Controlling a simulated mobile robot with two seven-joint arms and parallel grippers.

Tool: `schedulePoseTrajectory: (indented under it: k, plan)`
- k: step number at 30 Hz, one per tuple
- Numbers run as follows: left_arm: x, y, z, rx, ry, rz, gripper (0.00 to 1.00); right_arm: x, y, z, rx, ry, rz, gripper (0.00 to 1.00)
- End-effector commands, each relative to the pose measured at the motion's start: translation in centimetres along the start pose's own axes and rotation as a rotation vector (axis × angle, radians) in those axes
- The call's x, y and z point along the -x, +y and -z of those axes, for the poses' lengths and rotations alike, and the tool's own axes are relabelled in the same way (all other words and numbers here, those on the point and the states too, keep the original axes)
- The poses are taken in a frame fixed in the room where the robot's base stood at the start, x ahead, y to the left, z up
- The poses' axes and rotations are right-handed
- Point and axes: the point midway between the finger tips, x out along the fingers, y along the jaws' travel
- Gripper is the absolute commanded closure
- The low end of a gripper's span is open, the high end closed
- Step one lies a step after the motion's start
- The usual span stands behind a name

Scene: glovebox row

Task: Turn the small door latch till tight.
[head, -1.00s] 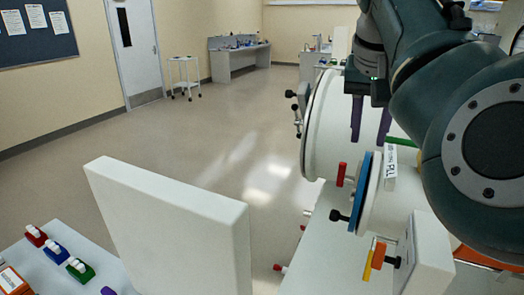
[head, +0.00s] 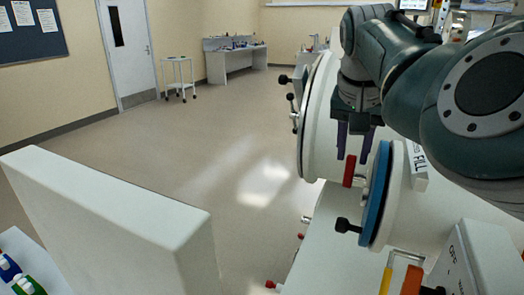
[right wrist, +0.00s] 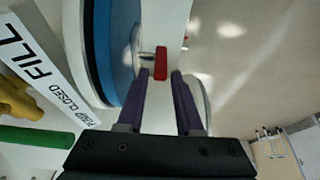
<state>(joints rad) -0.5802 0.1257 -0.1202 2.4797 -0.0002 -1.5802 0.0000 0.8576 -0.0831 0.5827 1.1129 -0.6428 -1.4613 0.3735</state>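The small door (head: 378,195) is a round disc with a blue rim, standing on edge on the white housing. A red handle (head: 349,172), which looks like its latch, stands beside the upper left of the blue rim. A black knob (head: 346,226) sticks out lower on the left. My right gripper (head: 354,156) points down with its purple fingers apart, just above the red handle. In the right wrist view the red handle (right wrist: 161,63) lies between the fingertips (right wrist: 161,75), with gaps showing on both sides. My left gripper is not in view.
A larger white round door (head: 318,120) stands behind the small one. A label reading FILL (right wrist: 35,60) is close beside the small door. A yellow and orange lever (head: 411,279) is in front. A tall white panel (head: 110,205) stands at left; open floor lies beyond.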

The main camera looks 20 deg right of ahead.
Motion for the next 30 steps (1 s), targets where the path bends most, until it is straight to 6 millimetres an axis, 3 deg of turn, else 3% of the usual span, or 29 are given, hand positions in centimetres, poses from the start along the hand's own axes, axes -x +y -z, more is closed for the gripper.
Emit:
schedulePoseTrajectory:
  k: [3,9,20,30]
  plan:
    - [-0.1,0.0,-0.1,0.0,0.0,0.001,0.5,-1.9,0.1,-0.1,0.0,-0.002,-0.001,0.65]
    - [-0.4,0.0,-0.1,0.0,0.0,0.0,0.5,-3.6,0.0,0.0,-0.001,0.0,0.0,0.65]
    - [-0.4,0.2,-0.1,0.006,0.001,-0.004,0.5,-3.9,0.0,0.0,-0.002,0.001,0.001,0.65]
    - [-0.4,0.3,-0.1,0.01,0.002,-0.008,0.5,-3.9,0.0,0.0,-0.001,0.001,0.001,1.0]
